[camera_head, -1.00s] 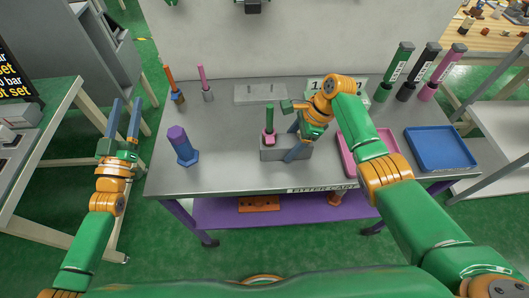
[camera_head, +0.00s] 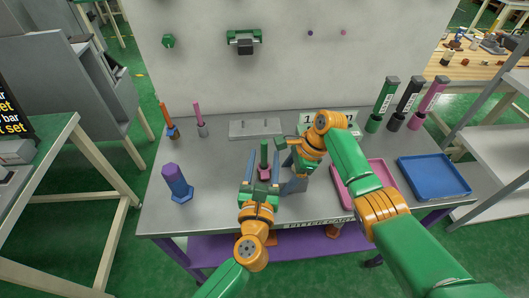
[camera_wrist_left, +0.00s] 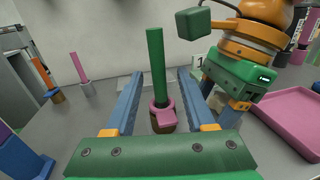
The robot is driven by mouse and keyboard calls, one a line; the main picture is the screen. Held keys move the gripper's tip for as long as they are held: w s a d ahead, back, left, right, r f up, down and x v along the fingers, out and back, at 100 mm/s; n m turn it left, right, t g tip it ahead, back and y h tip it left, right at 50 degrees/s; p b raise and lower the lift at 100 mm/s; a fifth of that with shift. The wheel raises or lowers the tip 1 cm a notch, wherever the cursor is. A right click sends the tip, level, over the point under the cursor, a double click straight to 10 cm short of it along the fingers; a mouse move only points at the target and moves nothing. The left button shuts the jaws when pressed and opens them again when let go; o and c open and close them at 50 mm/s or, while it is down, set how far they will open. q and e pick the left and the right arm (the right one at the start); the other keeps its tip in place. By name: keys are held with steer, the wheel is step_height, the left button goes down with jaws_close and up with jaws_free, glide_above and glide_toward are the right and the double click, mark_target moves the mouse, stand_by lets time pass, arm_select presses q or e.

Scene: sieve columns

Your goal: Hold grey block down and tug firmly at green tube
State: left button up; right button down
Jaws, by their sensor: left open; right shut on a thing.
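The pink collar (camera_wrist_left: 162,112) sits at the tube's foot. My left gripper (camera_head: 262,153) is open, with one blue finger on each side of the tube and visible gaps between. My right gripper (camera_head: 292,186) is shut on the grey block at its right part. Much of the block is hidden behind my grippers.
A pink tray (camera_head: 377,203) and a blue tray (camera_head: 432,178) lie to the right. A purple post (camera_head: 176,180) stands at the left. A grey plate with pins (camera_head: 254,129) lies behind, and green, black and pink columns stand at the back right.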

arm_select(q)
steer(key=shift+w+d, duration=0.2)
steer(key=shift+w, duration=0.7)
steer(key=shift+w+d, duration=0.15)
steer(key=shift+w, duration=0.75)
steer(key=c, duration=0.8)
jaws_close()
